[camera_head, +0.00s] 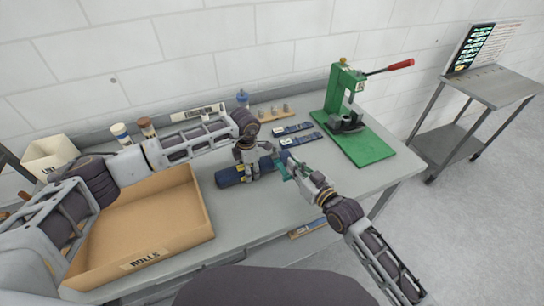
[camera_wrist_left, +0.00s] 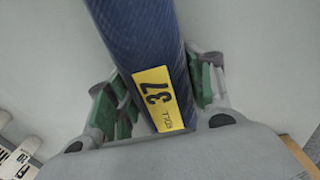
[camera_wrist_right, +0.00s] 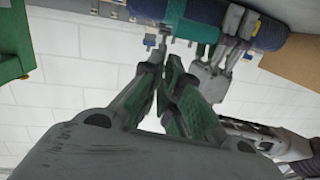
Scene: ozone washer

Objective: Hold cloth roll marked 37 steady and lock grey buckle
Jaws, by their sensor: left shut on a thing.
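The blue cloth roll (camera_head: 229,176) lies on the table. Its yellow label reading 37 (camera_wrist_left: 160,97) faces the left wrist camera. My left gripper (camera_head: 246,168) is shut around the roll; its green pads press both sides in the left wrist view (camera_wrist_left: 165,85). A teal band (camera_wrist_right: 190,25) wraps the roll beside my left gripper. My right gripper (camera_head: 286,172) is at the roll's right part, near the band. In the right wrist view its fingertips (camera_wrist_right: 166,57) are close together; whether they touch is unclear. I cannot make out the grey buckle for certain; small grey parts show near those fingertips.
An open cardboard box labelled ROLLS (camera_head: 146,262) stands left. Two flat blue strapped items (camera_head: 300,139) lie behind the roll. A green press (camera_head: 368,147) with a red-tipped lever is at the right. A peg strip (camera_head: 273,114) and bottles stand at the back. A metal cart (camera_head: 490,88) stands further right.

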